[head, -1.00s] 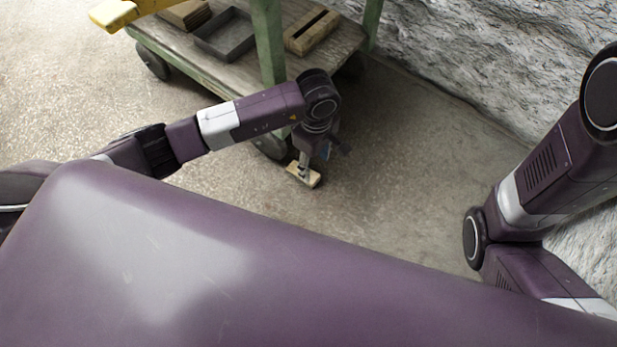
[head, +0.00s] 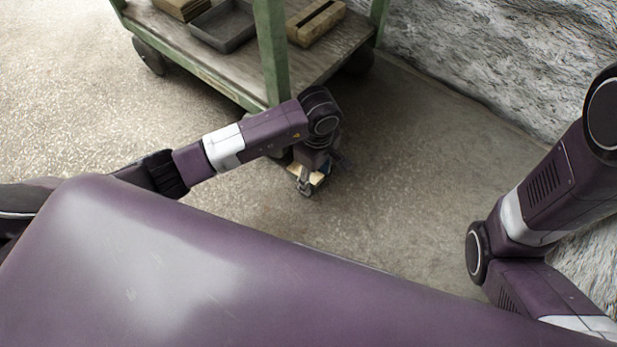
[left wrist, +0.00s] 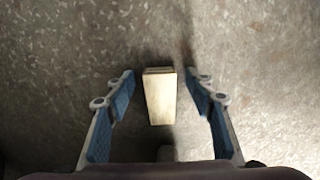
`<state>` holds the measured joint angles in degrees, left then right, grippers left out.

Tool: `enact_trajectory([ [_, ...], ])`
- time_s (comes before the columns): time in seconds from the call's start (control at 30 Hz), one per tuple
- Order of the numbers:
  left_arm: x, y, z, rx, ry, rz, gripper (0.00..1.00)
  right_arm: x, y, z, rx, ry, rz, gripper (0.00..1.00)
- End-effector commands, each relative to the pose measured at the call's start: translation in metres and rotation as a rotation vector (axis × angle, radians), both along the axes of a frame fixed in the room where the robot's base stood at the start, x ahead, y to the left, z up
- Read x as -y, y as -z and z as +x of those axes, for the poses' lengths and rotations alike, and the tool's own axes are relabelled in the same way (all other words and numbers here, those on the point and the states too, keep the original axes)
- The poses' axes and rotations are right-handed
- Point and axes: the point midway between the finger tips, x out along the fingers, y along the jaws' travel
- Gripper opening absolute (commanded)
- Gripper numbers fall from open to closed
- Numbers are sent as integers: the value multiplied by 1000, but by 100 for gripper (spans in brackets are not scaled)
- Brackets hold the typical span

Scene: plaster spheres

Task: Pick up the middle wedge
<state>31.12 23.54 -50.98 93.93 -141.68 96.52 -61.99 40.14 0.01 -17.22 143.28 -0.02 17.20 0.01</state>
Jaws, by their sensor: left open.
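A pale wooden wedge (left wrist: 160,98) lies on the floor in the left wrist view, its narrower end toward the bottom of the picture. My left gripper (left wrist: 160,80) is open, with one blue-padded finger on each side of the wedge and a gap on both sides. In the head view my left gripper (head: 307,184) points down at the floor beside the cart and hides much of the wedge (head: 318,177). Only this one wedge shows clearly. My right gripper is out of view; only part of its arm shows at the right.
A green-framed wooden cart (head: 215,75) stands close behind my left arm, with a caster (head: 148,56). It carries a dark tray (head: 222,27) and a slotted wooden block (head: 316,21). A rough grey wall (head: 490,60) rises behind. The floor to the right of the gripper is clear.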

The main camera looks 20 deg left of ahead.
Motion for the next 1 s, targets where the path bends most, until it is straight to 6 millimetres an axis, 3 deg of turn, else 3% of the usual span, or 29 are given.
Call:
enact_trajectory([
  [0.17, 0, -1, 0, 0, 0, 0, 48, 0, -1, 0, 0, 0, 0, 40],
  [0.53, 0, -1, 0, 0, 0, 0, 7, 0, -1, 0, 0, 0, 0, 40],
  [1.0, 2, -7, -1, 0, 1, 0, 7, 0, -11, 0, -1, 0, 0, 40],
])
